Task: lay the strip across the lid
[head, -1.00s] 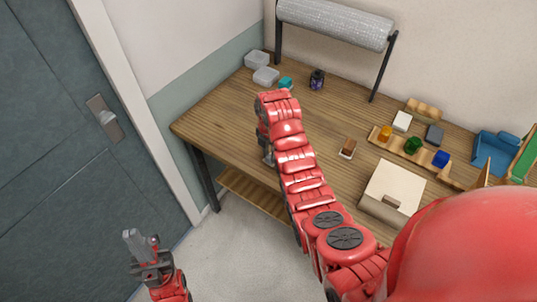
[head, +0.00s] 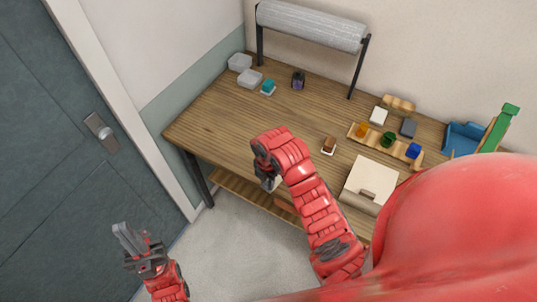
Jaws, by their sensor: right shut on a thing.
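My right gripper (head: 268,180) points down over the table's front edge. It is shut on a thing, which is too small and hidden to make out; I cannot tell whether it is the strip. I see no strip lying clearly on the table. A cream box (head: 372,178) with a flat top and a small brown tab stands near the front edge, right of my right gripper. Two pale translucent tubs (head: 249,78) stand at the far left corner; I cannot tell which thing is the lid. My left gripper (head: 132,240) is apart from the table, low at left, its fingers seemingly apart.
The wooden table (head: 215,115) is clear at its left and middle. A teal object (head: 268,88) and a dark jar (head: 298,80) stand at the back, below a grey roll (head: 310,25). A small brown block (head: 329,146) and a wooden rack (head: 362,143) with coloured pieces lie right.

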